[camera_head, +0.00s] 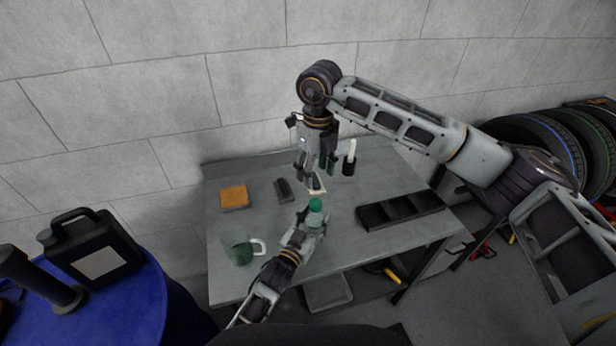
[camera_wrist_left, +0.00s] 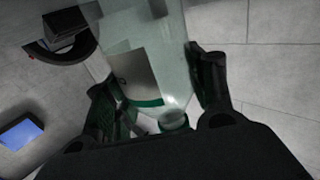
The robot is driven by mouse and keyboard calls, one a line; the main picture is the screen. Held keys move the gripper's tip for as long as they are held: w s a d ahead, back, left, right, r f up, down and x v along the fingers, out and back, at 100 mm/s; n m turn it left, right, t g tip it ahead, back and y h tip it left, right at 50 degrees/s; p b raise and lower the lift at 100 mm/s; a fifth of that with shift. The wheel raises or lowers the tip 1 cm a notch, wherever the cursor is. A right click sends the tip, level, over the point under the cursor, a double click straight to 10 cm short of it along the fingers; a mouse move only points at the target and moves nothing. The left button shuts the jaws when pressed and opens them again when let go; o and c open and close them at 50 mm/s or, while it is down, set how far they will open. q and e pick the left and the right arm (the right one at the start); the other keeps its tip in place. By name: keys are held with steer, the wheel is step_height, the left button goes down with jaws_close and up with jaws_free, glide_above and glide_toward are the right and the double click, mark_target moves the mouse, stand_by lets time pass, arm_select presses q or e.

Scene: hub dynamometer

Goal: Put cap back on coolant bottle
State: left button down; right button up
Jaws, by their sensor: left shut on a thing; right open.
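The coolant bottle (camera_head: 315,217) is a small, clear greenish bottle near the front middle of the table. My left gripper (camera_head: 311,226) is shut around its body. In the left wrist view the clear bottle (camera_wrist_left: 150,55) with a pale label stands between the two fingers. A green cap-like top (camera_head: 316,204) shows at the bottle's upper end in the head view; I cannot tell how it is seated. My right gripper (camera_head: 317,178) is open, pointing down, above and slightly behind the bottle top, apart from it.
A grey table (camera_head: 345,240) carries a clear jug (camera_head: 238,247) with green liquid, an orange sponge (camera_head: 234,197), a dark block (camera_head: 284,190), a black holder with a white-handled item (camera_head: 349,160), and a black divided tray (camera_head: 400,210). A black canister (camera_head: 95,250) stands on a blue drum.

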stand_by(0.3)
arm_select(q)
steer(key=shift+c, duration=2.2)
jaws_free()
steer(key=shift+s+a, duration=0.1)
steer(key=shift+s, duration=0.1)
steer(key=v, duration=1.1)
steer(key=shift+s+a, duration=0.2)
steer(key=shift+s, duration=0.1)
steer(key=shift+r, duration=0.1)
